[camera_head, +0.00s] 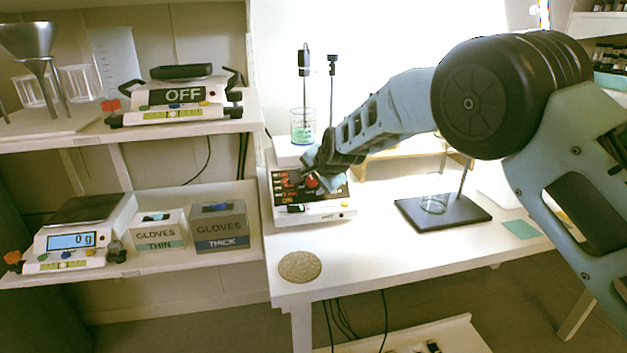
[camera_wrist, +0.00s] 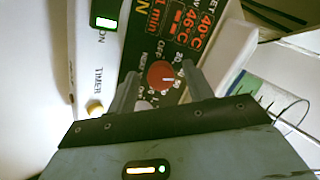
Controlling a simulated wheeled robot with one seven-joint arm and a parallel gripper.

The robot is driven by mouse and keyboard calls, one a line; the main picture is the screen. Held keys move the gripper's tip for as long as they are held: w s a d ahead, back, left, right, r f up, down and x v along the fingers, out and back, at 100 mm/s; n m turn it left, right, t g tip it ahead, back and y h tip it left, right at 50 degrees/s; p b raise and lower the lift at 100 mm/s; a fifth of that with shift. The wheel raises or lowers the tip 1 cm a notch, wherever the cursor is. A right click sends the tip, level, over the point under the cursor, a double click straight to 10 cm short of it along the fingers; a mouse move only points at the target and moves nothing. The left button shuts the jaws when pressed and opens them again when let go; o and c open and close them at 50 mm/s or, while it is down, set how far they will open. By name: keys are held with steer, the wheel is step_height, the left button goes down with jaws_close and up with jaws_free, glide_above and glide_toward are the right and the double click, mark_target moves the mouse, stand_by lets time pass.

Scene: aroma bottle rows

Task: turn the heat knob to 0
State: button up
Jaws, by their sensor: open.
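The heating device (camera_head: 319,212) stands on the white table with a black front panel. Its red knob (camera_wrist: 161,75), with a pale pointer line and a numbered dial, sits below red temperature readouts of 40°C and 46°C in the wrist view; in the head view the red knob (camera_head: 312,181) is partly covered by my gripper. My gripper (camera_wrist: 162,92) is open, its two fingers apart on either side of the red knob. I cannot tell whether they touch it. The exact number the pointer marks is too blurred to read.
A yellowish knob (camera_wrist: 94,107) labelled TIMER is near my left finger in the wrist view. A beaker (camera_head: 302,127) of green liquid is on the device. A dark stand base (camera_head: 443,211) is to the right, and a round cork mat (camera_head: 299,267) lies in front.

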steer(key=c, duration=1)
steer(key=shift+o, duration=0.2)
steer(key=shift+n+p, duration=0.3)
steer(key=shift+r+n+p, duration=0.15)
steer(key=shift+n+p, duration=0.6)
steer(key=shift+n, duration=0.15)
steer(key=n+h+p, duration=0.1)
steer(key=n+p, duration=0.1)
steer(key=n, duration=0.3)
steer(key=shift+g, duration=0.3)
steer(key=n+h, duration=0.1)
steer(key=n, duration=0.3)
steer(key=shift+f+p, duration=0.2)
steer(key=shift+p, duration=0.1)
steer(key=shift+n+h, duration=0.3)
steer(key=shift+n, duration=1.4)
